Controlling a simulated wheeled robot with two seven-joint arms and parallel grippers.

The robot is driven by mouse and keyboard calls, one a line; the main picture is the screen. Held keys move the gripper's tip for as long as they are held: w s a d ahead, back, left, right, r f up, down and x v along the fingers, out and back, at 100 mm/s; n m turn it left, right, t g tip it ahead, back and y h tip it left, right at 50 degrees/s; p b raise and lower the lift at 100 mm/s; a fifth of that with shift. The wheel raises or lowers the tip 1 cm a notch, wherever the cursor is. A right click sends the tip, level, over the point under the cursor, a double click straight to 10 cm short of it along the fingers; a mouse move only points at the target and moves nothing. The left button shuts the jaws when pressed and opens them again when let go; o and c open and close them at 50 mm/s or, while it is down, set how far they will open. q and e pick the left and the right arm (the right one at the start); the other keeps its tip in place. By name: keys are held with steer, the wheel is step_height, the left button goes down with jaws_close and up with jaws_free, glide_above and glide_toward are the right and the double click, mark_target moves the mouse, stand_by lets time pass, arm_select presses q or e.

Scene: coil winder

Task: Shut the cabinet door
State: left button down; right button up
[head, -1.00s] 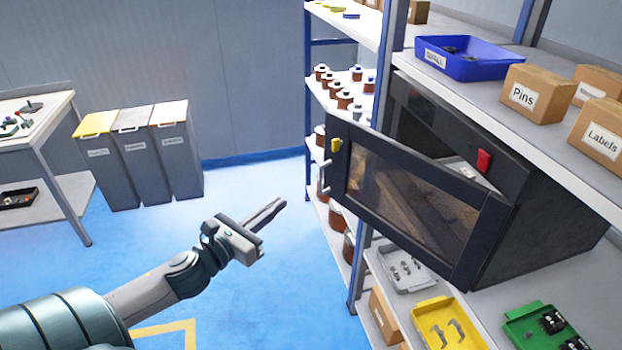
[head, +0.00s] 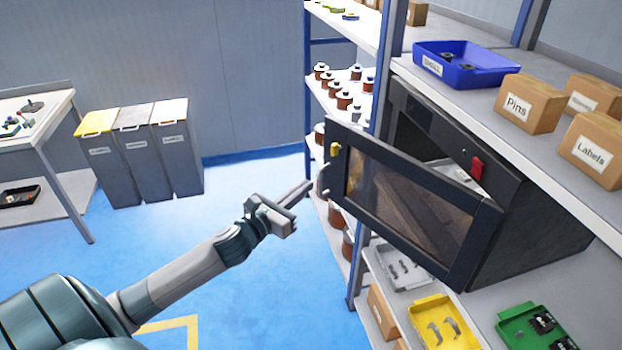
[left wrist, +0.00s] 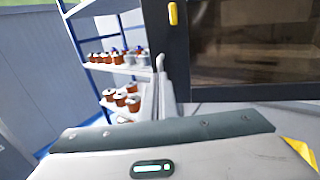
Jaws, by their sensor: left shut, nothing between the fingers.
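The cabinet (head: 540,205) is a dark box on the shelf unit. Its door (head: 352,210), with a dark frame and a window, stands partly open and swings out to the left. A red part (head: 477,169) is on the cabinet's front frame.
A blue tray (head: 490,75) and cardboard boxes (head: 530,103) stand on the shelf above the cabinet. Grey, yellow (head: 425,310) and green trays sit below. Several spools (head: 343,97) stand on shelves behind the door. Grey bins (head: 140,160) are at the left; the floor between is clear.

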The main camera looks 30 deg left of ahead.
arm_select(q)
steer(key=shift+w+d+p, duration=0.15)
steer(key=shift+w+p, duration=0.45)
steer(key=shift+w, duration=1.25)
arm_select(e)
steer(key=shift+d+r, duration=0.1)
steer(key=shift+r, duration=0.75)
